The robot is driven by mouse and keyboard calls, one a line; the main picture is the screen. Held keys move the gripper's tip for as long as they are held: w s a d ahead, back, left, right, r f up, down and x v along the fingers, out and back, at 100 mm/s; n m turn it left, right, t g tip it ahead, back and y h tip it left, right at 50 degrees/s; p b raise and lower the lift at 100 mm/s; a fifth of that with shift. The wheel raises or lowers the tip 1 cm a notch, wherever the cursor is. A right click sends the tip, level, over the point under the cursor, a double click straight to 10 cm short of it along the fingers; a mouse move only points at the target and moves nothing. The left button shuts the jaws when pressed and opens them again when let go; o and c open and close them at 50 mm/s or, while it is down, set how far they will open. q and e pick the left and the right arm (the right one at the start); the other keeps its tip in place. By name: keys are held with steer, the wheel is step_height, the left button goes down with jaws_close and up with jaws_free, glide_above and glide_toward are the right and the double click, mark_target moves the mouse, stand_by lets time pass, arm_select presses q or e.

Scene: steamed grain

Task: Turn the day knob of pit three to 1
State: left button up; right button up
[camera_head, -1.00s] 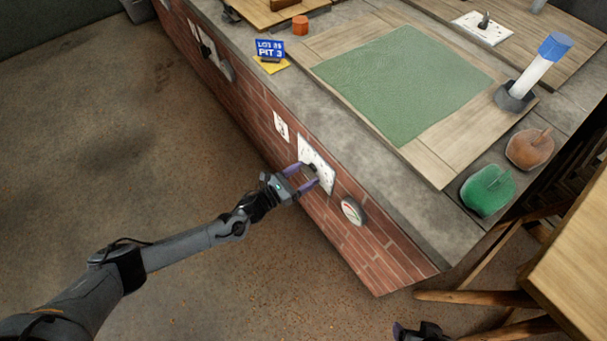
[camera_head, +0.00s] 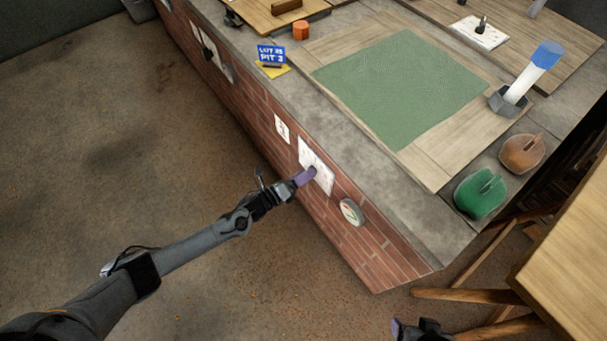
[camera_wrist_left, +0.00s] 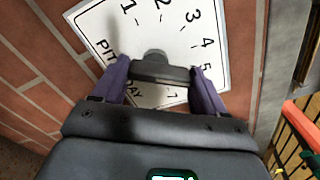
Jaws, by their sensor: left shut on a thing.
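The white dial plate (camera_head: 322,178) of pit three is on the brick front of the counter. In the left wrist view the plate (camera_wrist_left: 205,18) shows 1 to 5 around its edge and part of "PIT" and "DAY". My left gripper (camera_head: 309,175) is at the plate, its purple fingers shut on the dark day knob (camera_wrist_left: 160,71), one on each side. The knob's rounded bump faces up in the wrist view, roughly toward 1 and 2; its exact setting is unclear. My right gripper (camera_head: 408,328) is partly in view at the bottom edge, away from the counter.
A round gauge (camera_head: 351,212) is right of the plate, and a small white card (camera_head: 282,128) is left of it. The blue "LOT 25 PIT 3" sign (camera_head: 271,55) stands on the counter above. A wooden table (camera_head: 570,265) is at the right. Open floor lies left.

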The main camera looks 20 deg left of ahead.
arm_select(q)
steer(key=shift+w+a+f+n+p, duration=0.1)
steer(key=shift+n+p, duration=0.3)
steer(key=shift+n, duration=3.65)
steer(key=shift+w+a+n+p, duration=0.15)
steer(key=shift+n+p, duration=0.2)
steer(key=shift+n, duration=3.75)
steer(key=shift+a+f+n+p, duration=0.1)
steer(key=shift+n+p, duration=0.3)
steer(key=shift+n, duration=3.65)
steer(key=o, duration=1.1)
steer(key=shift+c, duration=0.2)
steer(key=p+v, duration=0.4)
steer(key=v, duration=0.7)
